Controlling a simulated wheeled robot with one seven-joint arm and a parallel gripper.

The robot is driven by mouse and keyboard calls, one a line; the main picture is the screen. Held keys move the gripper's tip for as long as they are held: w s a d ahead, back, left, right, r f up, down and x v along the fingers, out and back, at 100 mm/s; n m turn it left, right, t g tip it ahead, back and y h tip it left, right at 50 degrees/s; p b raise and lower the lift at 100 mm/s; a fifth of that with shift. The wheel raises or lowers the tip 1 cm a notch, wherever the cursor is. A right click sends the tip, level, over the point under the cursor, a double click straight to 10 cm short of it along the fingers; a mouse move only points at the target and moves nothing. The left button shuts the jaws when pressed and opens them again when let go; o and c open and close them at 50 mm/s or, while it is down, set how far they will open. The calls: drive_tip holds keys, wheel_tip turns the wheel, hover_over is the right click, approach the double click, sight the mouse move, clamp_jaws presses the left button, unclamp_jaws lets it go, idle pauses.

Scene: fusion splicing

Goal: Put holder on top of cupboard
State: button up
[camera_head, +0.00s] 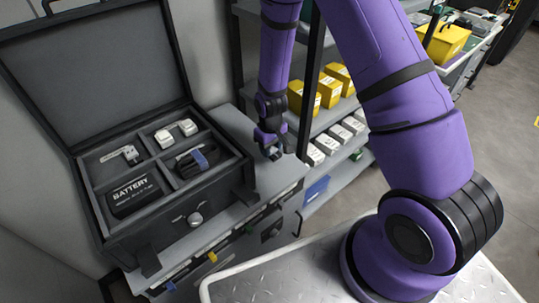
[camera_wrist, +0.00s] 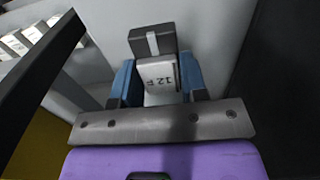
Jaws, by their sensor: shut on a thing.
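My gripper (camera_head: 270,148) hangs over the bare right part of the grey cupboard top (camera_head: 270,185), beside the open case. In the wrist view the blue-padded fingers of my gripper (camera_wrist: 160,82) are shut on the holder (camera_wrist: 158,72), a small white block marked "12F" with a dark grey end (camera_wrist: 152,40). In the head view the holder is mostly hidden by the fingers. I cannot tell whether it touches the cupboard top.
An open black case (camera_head: 160,230) stands on the cupboard, holding a battery (camera_head: 135,193), white parts and a dark tool. Behind my gripper, a shelf rack holds yellow boxes (camera_head: 330,90) and white boxes (camera_head: 328,143). A dark rack post (camera_head: 314,75) stands close to my arm.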

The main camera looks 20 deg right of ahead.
sight(271, 162)
drive_tip(key=shift+f, duration=2)
drive_tip(key=shift+f, duration=0.15)
drive_tip(key=o, duration=1)
drive_tip(key=shift+c, duration=0.2)
wheel_tip(271, 162, up, 12)
drive_tip(key=shift+r, duration=0.2)
